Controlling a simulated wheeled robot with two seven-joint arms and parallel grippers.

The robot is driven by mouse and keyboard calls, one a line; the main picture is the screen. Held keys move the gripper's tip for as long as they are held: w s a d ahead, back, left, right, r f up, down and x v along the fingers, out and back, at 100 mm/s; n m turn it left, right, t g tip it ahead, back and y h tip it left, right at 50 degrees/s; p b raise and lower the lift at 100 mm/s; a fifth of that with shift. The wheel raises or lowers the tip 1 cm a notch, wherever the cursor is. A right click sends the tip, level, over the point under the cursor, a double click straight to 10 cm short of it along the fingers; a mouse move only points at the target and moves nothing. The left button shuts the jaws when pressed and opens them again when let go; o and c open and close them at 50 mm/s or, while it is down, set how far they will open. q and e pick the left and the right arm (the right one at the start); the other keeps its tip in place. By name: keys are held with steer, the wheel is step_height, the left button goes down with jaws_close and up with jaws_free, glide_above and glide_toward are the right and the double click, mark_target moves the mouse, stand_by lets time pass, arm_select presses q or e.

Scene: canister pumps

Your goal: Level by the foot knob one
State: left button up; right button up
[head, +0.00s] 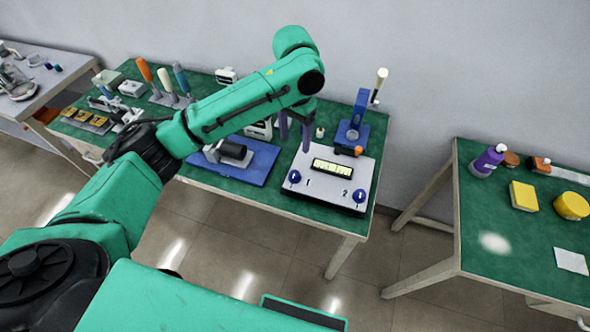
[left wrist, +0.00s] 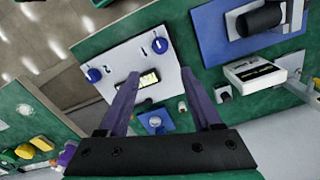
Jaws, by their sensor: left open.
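A pale plate (head: 318,197) lies on the front right of the green table, with a yellow-green level window (head: 332,166) in it. Blue foot knob one (head: 295,177), beside the mark 1, is at its front left corner. Blue knob two (head: 359,196) is at the front right. In the left wrist view, knob one (left wrist: 160,45) and knob two (left wrist: 95,74) both show clear of the fingers. My left gripper (head: 296,137) is open and empty, above the back edge of the plate, apart from both knobs. My right gripper is out of view.
A blue stand (head: 352,133) with a pale-topped rod is behind the plate. A blue tray (head: 255,168) with a dark cylinder lies left of it. Several handled tools stand at the back left. A second green table (head: 500,230) is at the right, across a floor gap.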

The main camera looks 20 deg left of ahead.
mark_target(294, 174)
arm_select(q)
step_height(294, 174, down, 14)
steer(key=shift+s+f+p, duration=0.15)
steer(key=shift+p, duration=0.7)
jaws_close()
